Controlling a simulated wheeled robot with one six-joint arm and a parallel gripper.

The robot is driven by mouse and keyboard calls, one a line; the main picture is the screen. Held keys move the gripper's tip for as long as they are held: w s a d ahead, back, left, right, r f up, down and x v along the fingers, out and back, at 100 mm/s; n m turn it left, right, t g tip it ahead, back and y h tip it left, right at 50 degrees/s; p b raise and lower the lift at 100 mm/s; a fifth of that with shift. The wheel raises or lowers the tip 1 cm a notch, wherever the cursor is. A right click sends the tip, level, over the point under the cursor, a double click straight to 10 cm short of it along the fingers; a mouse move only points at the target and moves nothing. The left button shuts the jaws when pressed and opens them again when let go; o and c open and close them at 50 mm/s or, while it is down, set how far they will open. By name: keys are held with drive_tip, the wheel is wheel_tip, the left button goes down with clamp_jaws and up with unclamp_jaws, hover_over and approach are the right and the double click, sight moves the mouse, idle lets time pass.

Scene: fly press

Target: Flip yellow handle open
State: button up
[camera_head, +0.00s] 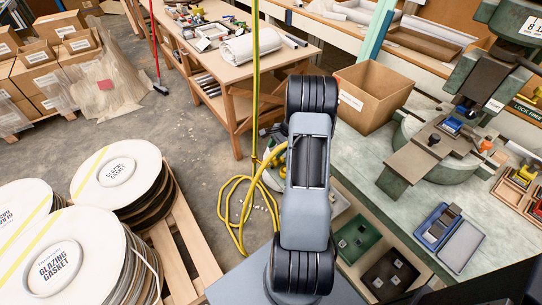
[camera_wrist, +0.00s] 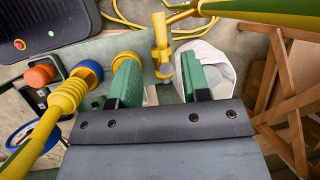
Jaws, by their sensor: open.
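In the wrist view, a yellow upright part with a cross-piece (camera_wrist: 160,48), perhaps the yellow handle, shows between and just beyond my fingertips. I cannot tell whether they touch it. My gripper (camera_wrist: 158,62) is open, with its two green fingers apart. A blue handwheel (camera_wrist: 18,136) and an orange knob (camera_wrist: 40,76) are farther left. In the head view my arm hides the gripper.
A yellow-green pole (camera_head: 256,75) rises behind my arm, with a coiled yellow hose (camera_head: 238,215) on the floor. A green workbench (camera_head: 370,180) carrying a cardboard box (camera_head: 372,98) and the press (camera_head: 440,150) is at right. Gasket reels (camera_head: 118,172) stand left. Floor between is partly clear.

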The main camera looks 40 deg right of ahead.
drive_tip(key=v, duration=0.7)
drive_tip(key=shift+r, duration=0.15)
idle(0.4)
drive_tip(key=s+a+r+n+h+p, duration=0.1)
drive_tip(key=s+a+r+n, duration=0.3)
drive_tip(key=a, duration=0.5)
drive_tip(key=s+a+r+n+h+p, duration=0.2)
drive_tip(key=s+a+r+n, duration=0.3)
drive_tip(key=a+r+n, duration=0.3)
drive_tip(key=s+a+r+n+t+h+p, duration=0.1)
drive_tip(key=s+a+r+n+p, duration=0.2)
drive_tip(key=a+r, duration=0.6)
drive_tip(key=s+a+n, duration=0.2)
drive_tip(key=n, duration=0.1)
drive_tip(key=shift+a+r, duration=0.3)
drive_tip(key=shift+a, duration=0.1)
